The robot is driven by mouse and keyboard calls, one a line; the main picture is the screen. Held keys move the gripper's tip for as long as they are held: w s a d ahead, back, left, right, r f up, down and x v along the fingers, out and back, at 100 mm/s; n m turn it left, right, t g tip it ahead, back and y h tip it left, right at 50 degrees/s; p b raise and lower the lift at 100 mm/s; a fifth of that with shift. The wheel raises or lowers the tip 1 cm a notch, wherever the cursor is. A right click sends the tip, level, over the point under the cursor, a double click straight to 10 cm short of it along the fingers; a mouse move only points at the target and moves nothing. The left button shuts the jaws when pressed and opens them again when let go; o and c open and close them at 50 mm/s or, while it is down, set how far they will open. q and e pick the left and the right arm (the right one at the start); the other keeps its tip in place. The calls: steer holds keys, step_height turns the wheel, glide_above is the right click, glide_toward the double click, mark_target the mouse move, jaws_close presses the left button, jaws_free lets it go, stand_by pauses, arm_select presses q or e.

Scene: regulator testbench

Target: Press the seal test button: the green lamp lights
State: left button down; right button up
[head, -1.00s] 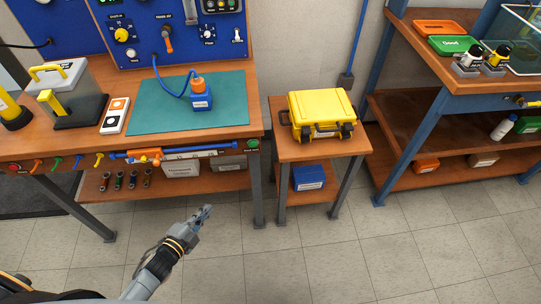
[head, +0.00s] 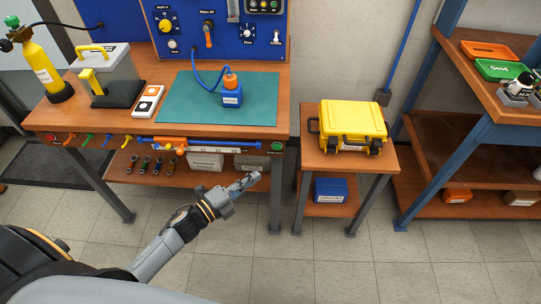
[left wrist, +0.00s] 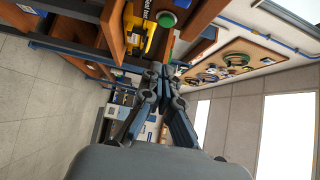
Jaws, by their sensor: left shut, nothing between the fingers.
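The green seal test button (head: 277,147) sits on the front edge of the workbench at its right end. It also shows in the left wrist view (left wrist: 167,19), with a partly readable label beside it. My left gripper (head: 256,178) is shut and empty, in front of the bench, below and a little left of the button in the head view. In the left wrist view its closed fingertips (left wrist: 165,72) appear apart from the button. A small lamp group (head: 264,5) is at the top of the blue panel; I cannot tell whether a green lamp is lit. My right gripper is out of view.
A yellow case (head: 350,126) rests on the small side table (head: 309,160). The floor in front is clear.

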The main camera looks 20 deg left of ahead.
mark_target(281, 148)
arm_select(q)
steer(key=shift+w+d+b, duration=0.35)
steer(key=shift+w, duration=1.3)
steer(key=shift+w+d+b, duration=0.4)
steer(key=shift+w, duration=1.25)
steer(key=shift+w+d+b, duration=0.35)
steer(key=shift+w, duration=1.3)
